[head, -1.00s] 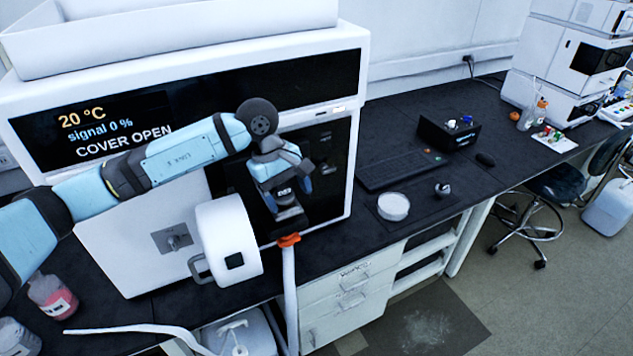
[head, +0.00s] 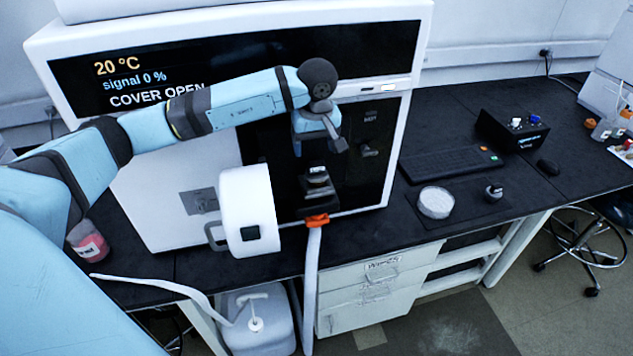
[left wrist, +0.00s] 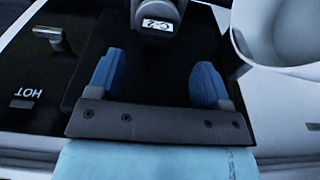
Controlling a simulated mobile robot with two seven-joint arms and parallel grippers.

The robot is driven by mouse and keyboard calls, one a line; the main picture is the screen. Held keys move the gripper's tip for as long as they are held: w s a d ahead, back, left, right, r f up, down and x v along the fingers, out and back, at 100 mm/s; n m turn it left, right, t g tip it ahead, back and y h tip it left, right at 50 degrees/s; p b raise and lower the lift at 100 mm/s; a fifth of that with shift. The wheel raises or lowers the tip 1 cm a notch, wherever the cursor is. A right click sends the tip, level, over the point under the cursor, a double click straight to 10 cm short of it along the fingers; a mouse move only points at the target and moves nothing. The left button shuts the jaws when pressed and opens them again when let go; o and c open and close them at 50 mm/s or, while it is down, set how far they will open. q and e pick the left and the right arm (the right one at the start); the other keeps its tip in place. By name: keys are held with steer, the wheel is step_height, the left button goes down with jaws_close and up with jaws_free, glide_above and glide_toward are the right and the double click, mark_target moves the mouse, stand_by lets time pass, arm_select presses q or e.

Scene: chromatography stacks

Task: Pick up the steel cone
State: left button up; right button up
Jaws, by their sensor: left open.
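My left gripper (head: 318,146) hangs in front of the instrument's dark open front, above a small grey block. It is open, and nothing shows between its blue fingers. In the left wrist view the gripper (left wrist: 158,78) shows both fingers apart over a black surface. The grey block (head: 317,182) has a pale label and sits above an orange clamp. In the left wrist view the labelled grey part (left wrist: 157,24) lies beyond the fingers. I cannot clearly make out a steel cone; a small grey metallic piece (head: 494,192) stands on the dark mat at the right. My right gripper is not in view.
The white instrument's (head: 150,215) round cover (head: 245,205) is swung open left of the block. A lever (head: 369,150) and a HOT label are on the front's right. A white dish (head: 436,203), keyboard (head: 450,165) and black box (head: 513,128) stand on the bench.

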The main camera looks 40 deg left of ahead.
mark_target(316, 162)
arm_select(q)
steer(key=shift+f, duration=0.35)
steer(key=f, duration=0.2)
steer(key=f+b, duration=0.1)
steer(key=shift+w+d+f, duration=0.1)
steer(key=shift+w+f, duration=0.1)
steer(key=shift+f, duration=0.15)
steer(key=shift+w+f+b, duration=0.1)
steer(key=shift+f+b, duration=0.25)
steer(key=shift+f, duration=0.1)
steer(key=shift+r, duration=0.1)
steer(key=shift+c, duration=0.2)
steer(key=c, duration=0.4)
jaws_close()
